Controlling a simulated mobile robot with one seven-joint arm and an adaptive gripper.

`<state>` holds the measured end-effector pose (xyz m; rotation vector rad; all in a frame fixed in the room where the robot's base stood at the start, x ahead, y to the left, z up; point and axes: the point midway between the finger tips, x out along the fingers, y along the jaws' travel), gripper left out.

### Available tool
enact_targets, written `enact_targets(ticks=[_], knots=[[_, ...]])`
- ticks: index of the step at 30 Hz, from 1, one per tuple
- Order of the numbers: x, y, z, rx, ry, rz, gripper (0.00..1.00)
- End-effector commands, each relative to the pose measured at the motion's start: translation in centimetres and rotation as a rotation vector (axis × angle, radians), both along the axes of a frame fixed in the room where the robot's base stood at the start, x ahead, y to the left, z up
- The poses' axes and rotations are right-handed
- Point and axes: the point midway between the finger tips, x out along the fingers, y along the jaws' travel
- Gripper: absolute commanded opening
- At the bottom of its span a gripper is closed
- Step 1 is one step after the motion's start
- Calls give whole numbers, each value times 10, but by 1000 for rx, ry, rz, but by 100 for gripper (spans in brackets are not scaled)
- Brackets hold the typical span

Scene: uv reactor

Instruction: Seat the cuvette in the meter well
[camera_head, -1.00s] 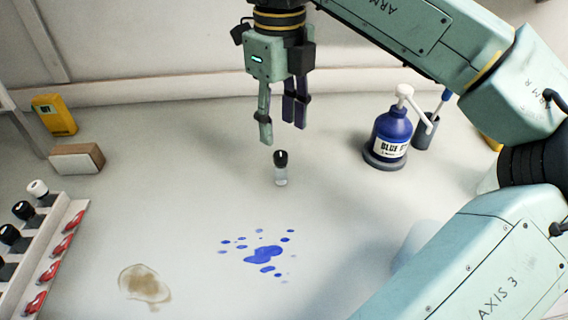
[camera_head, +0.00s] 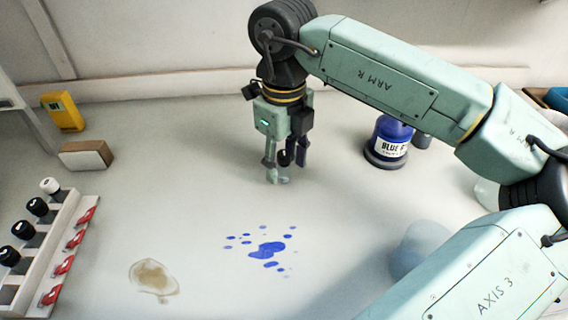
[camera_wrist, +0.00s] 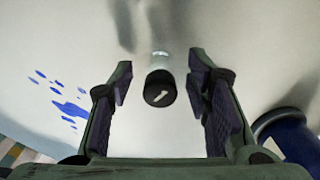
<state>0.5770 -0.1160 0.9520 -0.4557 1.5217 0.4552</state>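The cuvette, a small clear vial with a black cap, stands upright on the bench (camera_head: 284,180). In the wrist view its black cap (camera_wrist: 160,88) faces the camera, with a white mark on it. My gripper (camera_head: 285,170) points down over it and is open. In the wrist view the fingers (camera_wrist: 160,76) stand on either side of the cuvette, with a gap visible on both sides. In the head view the fingers hide most of the cuvette. I cannot make out a meter well; a yellow device (camera_head: 64,112) stands at the back left.
A white rack (camera_head: 62,225) with several capped vials and red clips is at the left. A brown and white block (camera_head: 86,155) lies behind it. A blue pump bottle (camera_head: 391,138) stands right of my gripper. Blue (camera_head: 267,250) and brown (camera_head: 153,278) stains mark the front bench.

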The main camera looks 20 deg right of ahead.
Motion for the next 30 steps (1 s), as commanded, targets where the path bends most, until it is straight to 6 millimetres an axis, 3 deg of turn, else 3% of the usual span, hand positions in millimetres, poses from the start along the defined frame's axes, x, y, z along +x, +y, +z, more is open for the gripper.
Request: enact_targets(ticks=[19,30], knots=[[0,0,0,0,0,0,0],[0,0,5,0,0,0,0]])
